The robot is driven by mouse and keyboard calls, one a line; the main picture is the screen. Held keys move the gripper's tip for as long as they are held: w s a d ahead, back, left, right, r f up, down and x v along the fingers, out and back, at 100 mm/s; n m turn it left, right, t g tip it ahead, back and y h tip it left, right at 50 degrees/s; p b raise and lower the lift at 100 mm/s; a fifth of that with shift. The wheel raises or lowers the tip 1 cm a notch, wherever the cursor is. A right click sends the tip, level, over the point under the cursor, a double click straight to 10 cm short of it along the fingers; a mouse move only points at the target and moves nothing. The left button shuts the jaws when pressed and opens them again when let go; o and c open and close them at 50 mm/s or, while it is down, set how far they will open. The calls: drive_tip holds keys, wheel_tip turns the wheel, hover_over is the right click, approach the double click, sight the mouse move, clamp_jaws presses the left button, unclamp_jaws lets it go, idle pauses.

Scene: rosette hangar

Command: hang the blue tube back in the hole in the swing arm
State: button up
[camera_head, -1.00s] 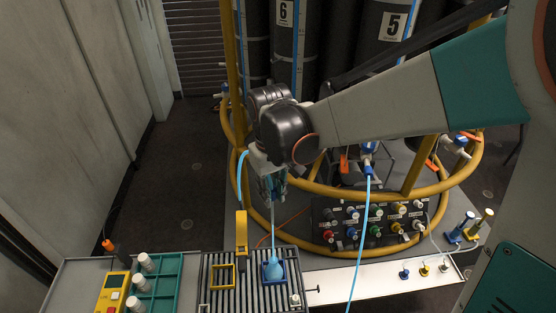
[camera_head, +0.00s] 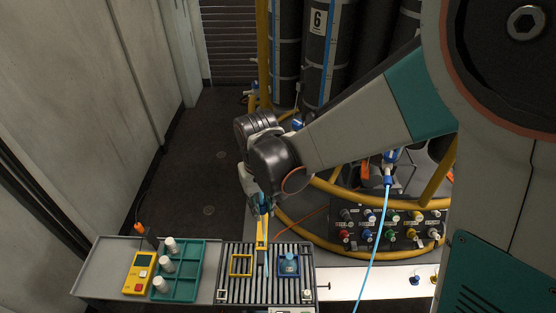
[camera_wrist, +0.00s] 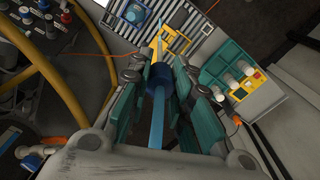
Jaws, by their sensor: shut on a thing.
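My gripper (camera_head: 261,206) is shut on the blue tube, which stands between the teal fingers in the wrist view (camera_wrist: 157,122) with a dark blue collar near the fingertips. In the head view, the tube's thin pale lower part (camera_head: 266,256) hangs down beside the yellow swing arm (camera_head: 260,233). The swing arm also shows just beyond the fingers in the wrist view (camera_wrist: 159,42). Its hole is hidden or too small to make out. I cannot tell whether the tube touches the arm. The blue flask (camera_head: 289,266) sits in a blue square frame, right of the tube.
A slatted rack (camera_head: 234,292) lies under the gripper, with an empty yellow frame (camera_head: 232,265) on it. To its left are a teal tray (camera_head: 188,290) with white-capped vials and a yellow meter (camera_head: 139,272). A yellow tubular ring (camera_head: 350,193) and valve panel stand at right.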

drive_tip(key=shift+s+a+f, duration=0.1)
drive_tip(key=shift+s+a, duration=0.15)
drive_tip(key=shift+a, duration=0.3)
drive_tip(key=shift+f, duration=0.2)
wheel_tip(320, 180, down, 3)
drive_tip(key=shift+f+b, duration=0.1)
drive_tip(key=shift+b, duration=0.85)
drive_tip(key=shift+f+b, duration=0.4)
drive_tip(key=shift+b, duration=0.15)
drive_tip(key=shift+f+b, duration=0.8)
drive_tip(key=shift+f, duration=0.15)
drive_tip(key=shift+f+b, duration=2.05)
drive_tip(key=shift+f, duration=0.35)
